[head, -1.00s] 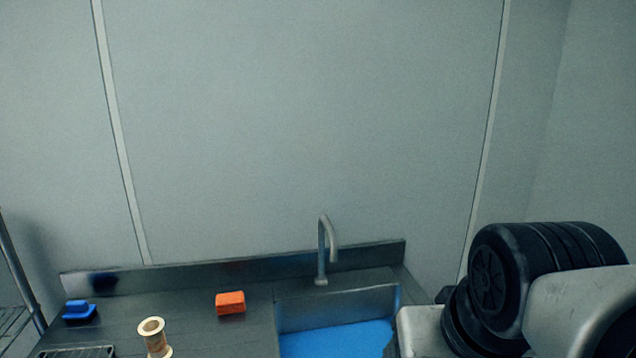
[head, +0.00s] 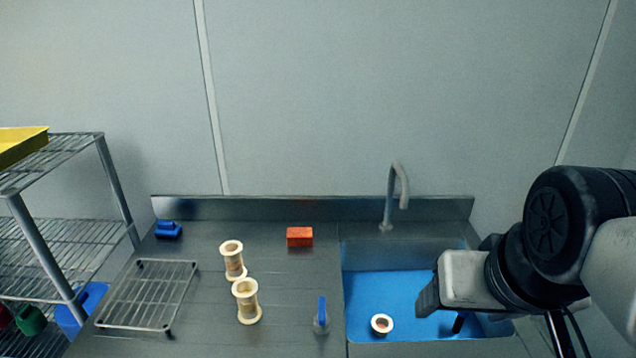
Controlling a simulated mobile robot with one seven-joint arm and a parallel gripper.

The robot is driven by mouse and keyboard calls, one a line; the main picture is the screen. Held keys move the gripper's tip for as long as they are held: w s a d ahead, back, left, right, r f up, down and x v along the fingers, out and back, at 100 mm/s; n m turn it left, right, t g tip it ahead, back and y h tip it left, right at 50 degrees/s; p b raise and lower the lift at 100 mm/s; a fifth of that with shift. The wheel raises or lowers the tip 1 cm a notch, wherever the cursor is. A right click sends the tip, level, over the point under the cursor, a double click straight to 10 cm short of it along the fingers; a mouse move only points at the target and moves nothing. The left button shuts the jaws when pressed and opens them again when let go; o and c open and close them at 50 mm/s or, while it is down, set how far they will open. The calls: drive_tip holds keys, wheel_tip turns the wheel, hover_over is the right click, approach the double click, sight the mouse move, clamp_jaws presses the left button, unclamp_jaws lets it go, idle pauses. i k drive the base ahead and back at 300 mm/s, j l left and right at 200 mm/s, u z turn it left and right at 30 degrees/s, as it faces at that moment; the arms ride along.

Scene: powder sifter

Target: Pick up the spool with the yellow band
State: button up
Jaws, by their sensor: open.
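Two pale spools stand upright on the steel counter: a rear spool (head: 232,260) and a front spool (head: 247,302), close together, with tan middles. A third spool (head: 381,325) is in the blue-floored sink, seen mostly from its round top end. At this size I cannot tell which spool has a yellow band. My gripper (head: 445,311) is at the right, over the sink, to the right of all three spools. It is open, apart from the spools, and only partly visible.
A wire rack (head: 150,295) lies on the counter's left. A blue object (head: 168,230) and an orange block (head: 300,237) sit toward the back. A blue-handled item (head: 322,314) stands near the sink. The faucet (head: 396,195) rises behind it. Wire shelving (head: 110,180) stands left.

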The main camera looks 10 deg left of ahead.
sight(244, 289)
drive_tip(key=k+j+u, duration=0.1)
drive_tip(key=j+u, duration=0.6)
drive_tip(key=j, duration=0.15)
